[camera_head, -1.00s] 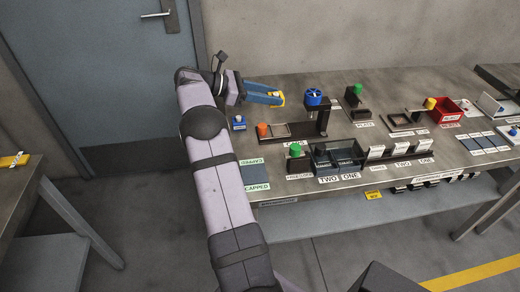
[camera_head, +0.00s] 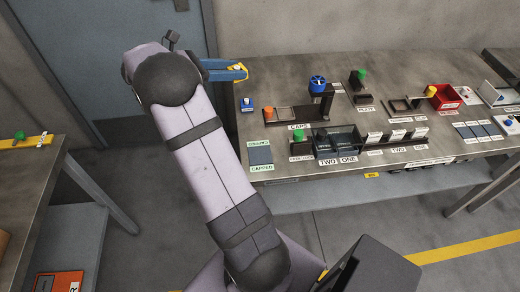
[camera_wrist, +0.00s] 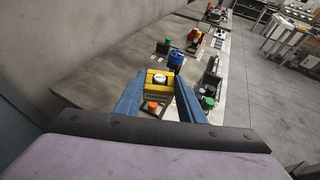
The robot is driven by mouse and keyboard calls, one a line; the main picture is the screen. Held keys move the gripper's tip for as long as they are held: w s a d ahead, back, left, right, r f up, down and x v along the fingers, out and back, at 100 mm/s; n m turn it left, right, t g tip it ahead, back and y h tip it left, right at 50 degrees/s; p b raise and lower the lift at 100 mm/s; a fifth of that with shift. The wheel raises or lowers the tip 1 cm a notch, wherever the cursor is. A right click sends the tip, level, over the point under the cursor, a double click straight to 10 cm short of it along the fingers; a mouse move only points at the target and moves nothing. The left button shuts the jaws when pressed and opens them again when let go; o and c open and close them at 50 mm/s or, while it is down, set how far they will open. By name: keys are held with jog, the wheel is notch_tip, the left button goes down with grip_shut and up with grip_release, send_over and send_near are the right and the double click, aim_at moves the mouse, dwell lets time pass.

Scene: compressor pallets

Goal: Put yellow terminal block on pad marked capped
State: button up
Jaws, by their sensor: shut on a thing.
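The yellow terminal block (camera_head: 238,67) is held between the blue fingers of my gripper (camera_head: 240,72), above the back left of the bench. In the wrist view the block (camera_wrist: 157,80) sits between both fingers (camera_wrist: 158,92), with a round white part on its top. The pad marked CAPPED (camera_head: 261,155) is a dark rectangle at the bench's front left corner, with a label at its front and back edges. It looks empty. My gripper is behind it and to its left. I cannot make out the pad in the wrist view.
A small blue block (camera_head: 247,105) stands behind the pad. Right of it is a dark fixture with an orange button (camera_head: 270,136) and a blue knob (camera_head: 317,83). A green-topped fixture (camera_head: 297,140) and black bins (camera_head: 337,140) stand right of the pad. A wall is behind.

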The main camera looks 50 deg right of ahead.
jog(key=s+a+f+n, duration=0.1)
jog(key=s+a+f, duration=0.2)
jog(key=s, duration=0.1)
send_over(255, 157)
notch_tip(255, 157, down, 9)
jog(key=shift+m+p, duration=0.4)
jog(key=shift+f+p, duration=0.45)
jog(key=shift+f, duration=4.55)
jog(key=shift+f, duration=0.1)
jog(key=shift+f, duration=0.15)
jog(key=o, duration=1.1)
